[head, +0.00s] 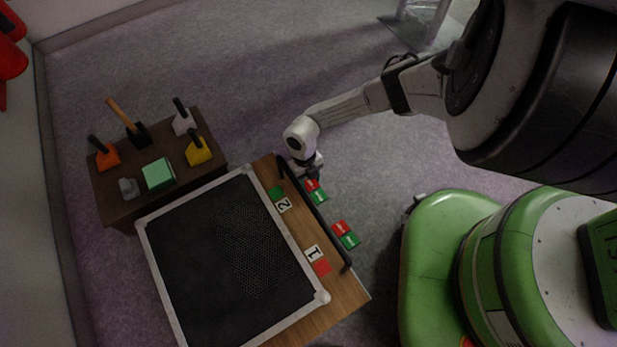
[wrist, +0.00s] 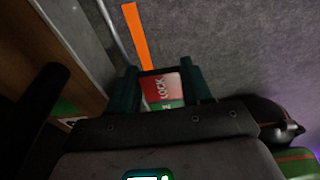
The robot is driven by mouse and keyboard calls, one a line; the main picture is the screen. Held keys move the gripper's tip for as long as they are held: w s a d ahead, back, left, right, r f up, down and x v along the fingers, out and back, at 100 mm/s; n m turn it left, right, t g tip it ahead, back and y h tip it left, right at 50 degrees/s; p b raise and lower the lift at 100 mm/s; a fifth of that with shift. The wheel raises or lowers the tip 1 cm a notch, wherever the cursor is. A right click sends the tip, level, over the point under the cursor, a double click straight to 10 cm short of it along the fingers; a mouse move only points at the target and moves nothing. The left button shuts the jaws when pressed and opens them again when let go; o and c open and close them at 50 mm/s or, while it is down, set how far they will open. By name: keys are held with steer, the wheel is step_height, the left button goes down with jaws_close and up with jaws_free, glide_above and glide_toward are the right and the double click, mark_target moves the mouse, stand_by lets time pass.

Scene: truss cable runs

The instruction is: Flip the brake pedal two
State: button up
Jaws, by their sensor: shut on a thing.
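Brake pedal two, a small plate with a red half lettered LOCK and a green half, is beside the "2" card (head: 284,205) in the head view (head: 317,194). It fills the gap between my fingers in the wrist view (wrist: 165,88). My gripper (head: 312,178) points down at its far end and is shut on it; the dark green fingers (wrist: 160,80) stand on either side of the plate. A green square (head: 275,192) lies next to the "2" card. The lower part of the pedal is hidden behind my gripper body in the wrist view.
A second red-green pedal (head: 345,234) sits nearer, by the "1" card (head: 314,253) and a red square (head: 322,267). A black rail (head: 318,213) runs along the wooden cart edge, close to my gripper. A dark table (head: 115,205) holds several tools. Carpet beyond the pedals is clear.

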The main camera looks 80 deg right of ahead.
steer(key=shift+w+d+f+g+y+b, duration=0.4)
steer(key=shift+f+g+y+b, duration=0.2)
steer(key=shift+b, duration=0.75)
steer(key=shift+w+b, duration=0.1)
steer(key=shift+b, duration=0.25)
steer(key=shift+d+r+y, duration=0.15)
steer(key=shift+r+y, duration=0.05)
steer(key=shift+y, duration=0.1)
steer(key=shift+w+r, duration=0.1)
steer(key=o, duration=0.8)
steer(key=shift+c, duration=0.2)
steer(key=p+v, duration=0.5)
steer(key=v, duration=0.5)
steer(key=shift+w+r, duration=0.2)
steer(key=shift+r, duration=0.1)
